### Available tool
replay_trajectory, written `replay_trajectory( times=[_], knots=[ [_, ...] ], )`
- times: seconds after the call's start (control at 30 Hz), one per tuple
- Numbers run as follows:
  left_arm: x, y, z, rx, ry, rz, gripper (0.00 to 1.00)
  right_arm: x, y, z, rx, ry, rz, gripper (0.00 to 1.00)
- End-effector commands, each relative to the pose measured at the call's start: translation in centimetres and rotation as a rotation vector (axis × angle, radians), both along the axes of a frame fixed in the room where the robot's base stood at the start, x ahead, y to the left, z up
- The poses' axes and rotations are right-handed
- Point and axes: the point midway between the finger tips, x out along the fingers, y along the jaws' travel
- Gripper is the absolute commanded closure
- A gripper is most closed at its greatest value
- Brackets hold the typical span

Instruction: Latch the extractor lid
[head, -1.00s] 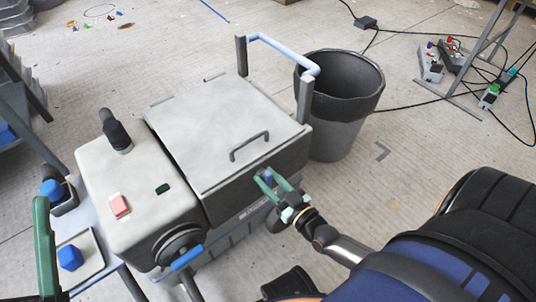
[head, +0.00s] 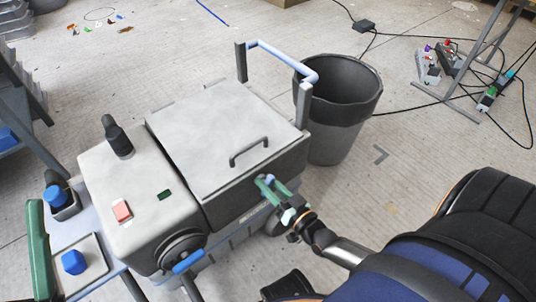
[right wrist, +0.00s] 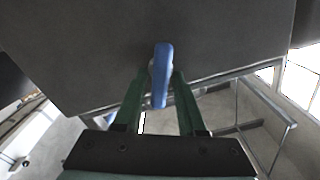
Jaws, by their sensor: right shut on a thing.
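The extractor's grey lid (head: 222,130) lies flat on the dark-sided extractor box (head: 250,195), with a dark handle (head: 249,150) near its front edge. A small blue latch lever (right wrist: 160,62) is on the box's front face. My right gripper (head: 270,184) is at that face, its green fingers on both sides of the lever and shut on it; the right wrist view also shows this gripper (right wrist: 159,85). In the head view the fingers mostly hide the lever. One green finger of my left gripper (head: 38,250) shows at the left edge, away from the lid; its opening cannot be judged.
A grey control housing (head: 130,190) with a red switch (head: 122,211) adjoins the box on the left. A blue push bar (head: 285,58) rises behind it, and a dark bin (head: 340,115) stands at its right. Cables (head: 410,106) lie on the floor at the right.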

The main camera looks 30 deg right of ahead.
Motion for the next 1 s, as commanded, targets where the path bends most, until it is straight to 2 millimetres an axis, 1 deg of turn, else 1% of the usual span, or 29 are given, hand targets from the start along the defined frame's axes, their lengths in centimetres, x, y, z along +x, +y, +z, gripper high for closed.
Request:
replay_trajectory(
  times=[0.1, 0.4, 1.0],
  knots=[
    [-0.05, 0.05, 0.51, -0.003, -0.003, -0.002, 0.51, 0.16, -0.08, 0.16, 0.11, 0.007, 0.0, 1.0],
    [-0.1, 0.05, 0.87, -0.003, -0.003, -0.008, 0.51, 0.17, -0.22, -0.07, 0.394, 0.03, 0.002, 1.0],
    [-0.08, -0.01, 0.5, 0.002, -0.001, -0.007, 0.51, 0.22, -0.41, -0.5, 0.932, 0.072, 0.001, 1.0]
  ],
)
